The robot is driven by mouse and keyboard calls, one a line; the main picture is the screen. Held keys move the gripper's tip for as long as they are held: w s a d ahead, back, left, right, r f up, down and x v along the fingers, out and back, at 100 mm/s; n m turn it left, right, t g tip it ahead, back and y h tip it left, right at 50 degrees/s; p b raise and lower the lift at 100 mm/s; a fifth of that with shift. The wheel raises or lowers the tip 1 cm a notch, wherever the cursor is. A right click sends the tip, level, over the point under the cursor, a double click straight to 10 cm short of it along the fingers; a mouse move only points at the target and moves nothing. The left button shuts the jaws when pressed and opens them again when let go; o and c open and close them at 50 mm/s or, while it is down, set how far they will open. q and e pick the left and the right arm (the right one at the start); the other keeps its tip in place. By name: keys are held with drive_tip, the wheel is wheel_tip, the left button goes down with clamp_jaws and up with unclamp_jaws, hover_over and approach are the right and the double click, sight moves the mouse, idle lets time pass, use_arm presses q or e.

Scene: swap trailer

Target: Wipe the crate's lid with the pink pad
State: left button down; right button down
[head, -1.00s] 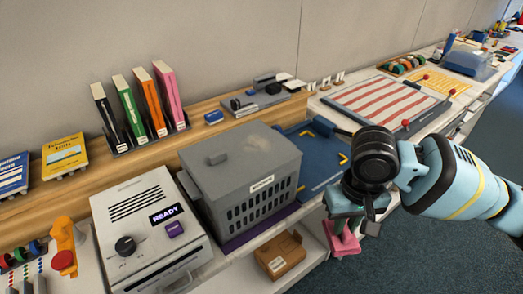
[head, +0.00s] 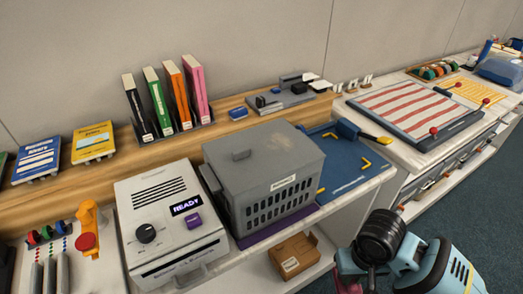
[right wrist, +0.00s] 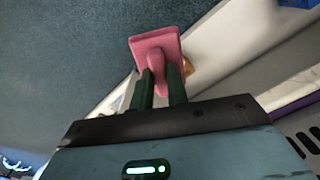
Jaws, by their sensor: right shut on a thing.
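The grey crate (head: 272,205) stands on a purple mat on the counter in the head view. Its closed grey lid (head: 275,150) has a small raised handle and is unobstructed. My right gripper (right wrist: 160,85) is shut on the handle of the pink pad (right wrist: 155,43), seen in the right wrist view over the floor and counter edge. In the head view my right arm is at the lower right, in front of the counter and apart from the crate. The pad is mostly cut off there. My left gripper is not in view.
A white box reading READY (head: 172,215) stands close left of the crate. A blue mat (head: 345,172) lies to its right. A cardboard box (head: 293,255) sits on the shelf below. Books (head: 165,98) stand on the wooden ledge behind.

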drive_tip(key=shift+s+d+f, duration=0.1)
drive_tip(key=shift+s+f, duration=0.1)
drive_tip(key=shift+f, duration=0.1)
